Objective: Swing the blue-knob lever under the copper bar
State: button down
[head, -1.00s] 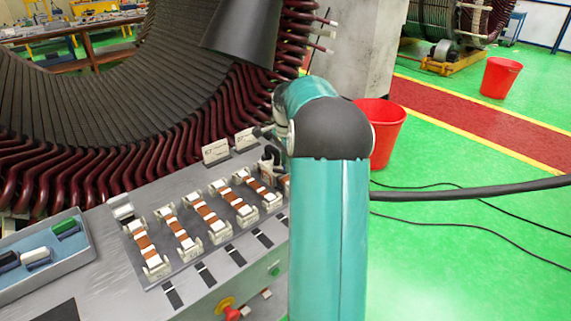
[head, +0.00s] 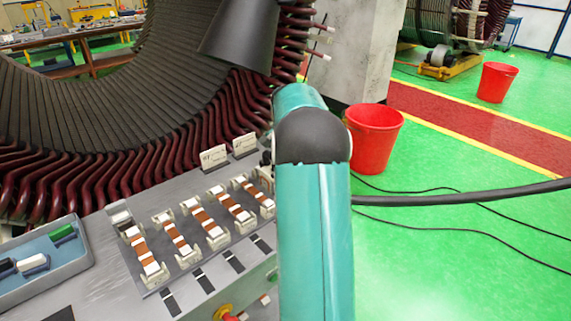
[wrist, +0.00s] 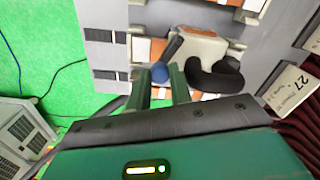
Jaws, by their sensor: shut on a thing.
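In the wrist view, the blue knob (wrist: 160,72) sits between the two fingertips of my gripper (wrist: 160,75), which is shut on it. A black curved piece (wrist: 218,78) and a pale block (wrist: 200,46) lie just beyond the fingers to the right. How they join the knob is hard to make out. Orange-brown copper bar (wrist: 140,48) shows beside the knob and pale block. In the head view, several copper bars with white ends (head: 180,232) lie in a row on the grey panel (head: 105,275). My arm hides the gripper and the knob there.
A numbered card (wrist: 288,85) stands near the pale block, by dark red coils (head: 100,170). A blue-grey tray (head: 85,258) is at the left. A red stop button (head: 228,314) is on the panel's front. A red bucket (head: 373,140) and black cables lie on the right floor.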

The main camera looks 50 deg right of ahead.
dwell(0.3)
jog(key=c, duration=1.3)
grip_release()
jog(key=shift+o, duration=0.2)
notch_tip(320, 180, up, 14)
jog(key=shift+a, duration=0.1)
